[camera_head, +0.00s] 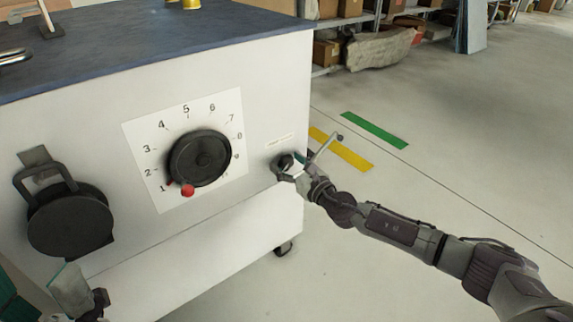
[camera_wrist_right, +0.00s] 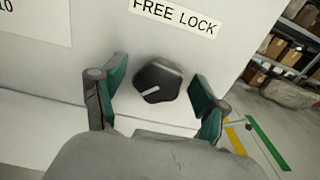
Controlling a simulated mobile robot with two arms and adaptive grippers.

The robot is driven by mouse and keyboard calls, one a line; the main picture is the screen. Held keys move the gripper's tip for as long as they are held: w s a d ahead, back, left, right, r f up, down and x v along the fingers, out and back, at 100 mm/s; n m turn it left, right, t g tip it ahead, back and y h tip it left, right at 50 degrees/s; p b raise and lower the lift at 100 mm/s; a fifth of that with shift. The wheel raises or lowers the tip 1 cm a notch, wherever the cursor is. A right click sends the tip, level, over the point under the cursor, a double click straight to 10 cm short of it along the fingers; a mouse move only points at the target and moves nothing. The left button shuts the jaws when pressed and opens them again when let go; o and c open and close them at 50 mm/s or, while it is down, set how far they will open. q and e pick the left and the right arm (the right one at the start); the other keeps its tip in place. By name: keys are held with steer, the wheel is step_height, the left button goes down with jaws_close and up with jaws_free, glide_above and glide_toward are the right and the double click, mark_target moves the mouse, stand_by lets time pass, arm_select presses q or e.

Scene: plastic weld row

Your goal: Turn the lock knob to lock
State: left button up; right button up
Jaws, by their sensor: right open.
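The lock knob (camera_wrist_right: 157,82) is a small black knob with a white pointer line, on the white front panel under a label (camera_wrist_right: 176,14) reading "FREE LOCK". The pointer line slants, its lower end toward the left. In the head view the knob (camera_head: 285,162) is at the panel's right side, partly covered by my right gripper (camera_head: 287,172). My right gripper is open, with its green-padded fingers on either side of the knob in the right wrist view (camera_wrist_right: 155,98). I cannot tell whether they touch it. Part of my left gripper (camera_head: 82,300) shows at the lower left; its fingers are unclear.
A large black dial (camera_head: 201,157) with a red knob (camera_head: 187,190) near 1 sits left of the lock knob. A round black part with a handle (camera_head: 70,220) is farther left. Shelves with boxes (camera_head: 327,50) stand behind. The floor at right is clear.

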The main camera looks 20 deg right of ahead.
steer(key=shift+w+a, duration=0.15)
steer(key=shift+w, duration=0.2)
steer(key=c, duration=1.2)
steer(key=shift+o, duration=0.2)
